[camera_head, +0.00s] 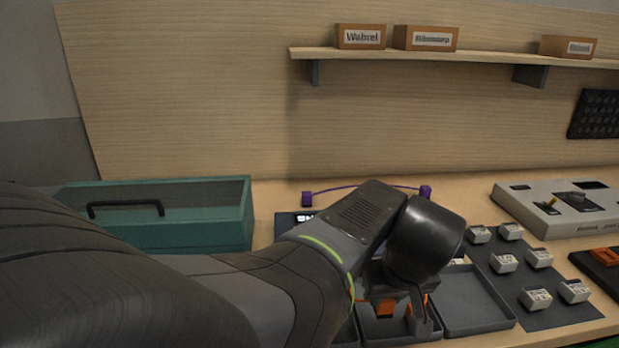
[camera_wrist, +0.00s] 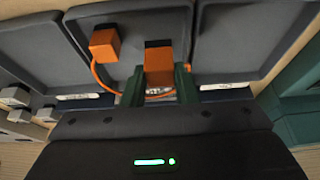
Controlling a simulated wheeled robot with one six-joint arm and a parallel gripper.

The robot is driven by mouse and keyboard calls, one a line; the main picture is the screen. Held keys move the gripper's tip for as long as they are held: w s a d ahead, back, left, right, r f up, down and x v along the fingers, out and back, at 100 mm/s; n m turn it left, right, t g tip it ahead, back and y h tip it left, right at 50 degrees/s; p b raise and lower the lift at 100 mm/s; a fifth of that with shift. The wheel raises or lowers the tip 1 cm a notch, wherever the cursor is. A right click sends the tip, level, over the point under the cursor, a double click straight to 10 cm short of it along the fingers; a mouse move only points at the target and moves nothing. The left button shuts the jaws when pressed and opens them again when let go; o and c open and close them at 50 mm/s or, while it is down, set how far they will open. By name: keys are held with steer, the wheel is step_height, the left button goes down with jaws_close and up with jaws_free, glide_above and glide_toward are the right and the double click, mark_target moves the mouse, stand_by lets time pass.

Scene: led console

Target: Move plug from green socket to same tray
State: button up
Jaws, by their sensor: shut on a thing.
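In the wrist view my gripper (camera_wrist: 160,78) is shut on an orange plug (camera_wrist: 159,62), one dark green finger on each side. A second orange plug (camera_wrist: 104,45) is at its left, joined by an orange cable (camera_wrist: 97,78). Both appear over or in the middle grey tray (camera_wrist: 135,12); I cannot tell whether the held plug touches the tray floor. In the head view my arm hides much of the tray (camera_head: 375,336), and orange parts show under the wrist. I cannot make out the green socket; a dark panel (camera_head: 285,222) is partly hidden behind my arm.
An empty grey tray (camera_head: 472,302) lies to the right. White key blocks (camera_head: 505,263) sit on a dark mat beyond it. A teal box (camera_head: 200,232) stands at left, a grey console (camera_head: 560,225) at right. A purple cable (camera_head: 350,187) lies behind my arm. A shelf (camera_head: 480,54) holds boxes above.

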mark_target(387, 306)
steer(key=shift+f+b, duration=1.6)
steer(key=shift+f, duration=0.55)
stand_by(1.9)
steer(key=o, duration=1.6)
steer(key=shift+r+p, duration=2.95)
steer(key=shift+r, duration=0.6)
steer(key=shift+f, duration=0.2)
step_height(387, 306, down, 6)
steer(key=b, duration=0.5)
steer(key=shift+f+b, duration=0.2)
steer(key=shift+b, duration=0.1)
